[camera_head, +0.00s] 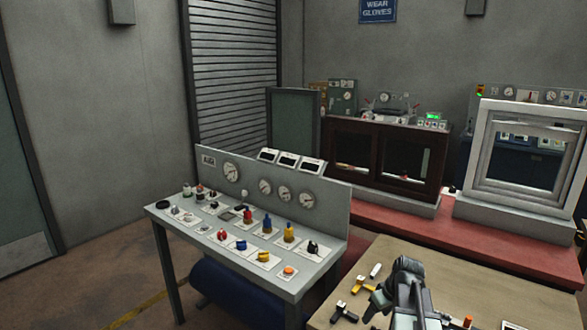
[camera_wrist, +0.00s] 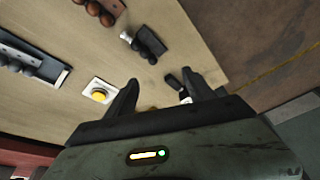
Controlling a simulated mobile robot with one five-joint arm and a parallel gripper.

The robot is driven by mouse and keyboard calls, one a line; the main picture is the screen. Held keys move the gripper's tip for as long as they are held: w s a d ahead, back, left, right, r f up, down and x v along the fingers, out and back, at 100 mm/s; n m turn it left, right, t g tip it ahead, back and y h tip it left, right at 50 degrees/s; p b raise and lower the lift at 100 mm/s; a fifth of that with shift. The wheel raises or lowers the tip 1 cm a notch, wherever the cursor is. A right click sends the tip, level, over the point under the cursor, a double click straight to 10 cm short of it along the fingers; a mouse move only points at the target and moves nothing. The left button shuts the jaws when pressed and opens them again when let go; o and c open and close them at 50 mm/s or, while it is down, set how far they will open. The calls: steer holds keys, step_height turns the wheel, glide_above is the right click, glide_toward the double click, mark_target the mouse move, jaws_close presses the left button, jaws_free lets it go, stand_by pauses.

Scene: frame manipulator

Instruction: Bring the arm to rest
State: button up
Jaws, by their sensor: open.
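My gripper (camera_wrist: 160,78) shows in the wrist view with its two dark fingers spread apart and nothing held between them. It is over the tan tabletop (camera_wrist: 100,45). A small black item with a light part lies beyond the right finger and is partly hidden by it. In the head view my arm (camera_head: 408,285) reaches over the tan table (camera_head: 395,255) at the bottom right. I cannot make out the fingertips there.
A yellow button (camera_wrist: 99,95) on a white plate lies left of the fingers. A black-handled fitting (camera_wrist: 148,42) lies ahead. A grey control desk (camera_head: 215,245) stands left of the table. A white frame (camera_head: 478,160) stands on the red bench (camera_head: 450,235) behind.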

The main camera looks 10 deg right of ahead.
steer(key=w+a+n+g, duration=0.1)
steer(key=w+a+n, duration=0.1)
steer(key=a, duration=1.3)
steer(key=s+a+g, duration=0.1)
steer(key=s+a, duration=0.2)
steer(key=a, duration=1)
steer(key=s+m, duration=0.2)
steer(key=s+f+m+g+h, duration=0.1)
steer(key=s, duration=0.1)
steer(key=shift+d+m, duration=0.15)
steer(key=shift+m, duration=0.25)
steer(key=c, duration=0.5)
steer(key=shift+d, duration=0.15)
steer(key=shift+c, duration=0.3)
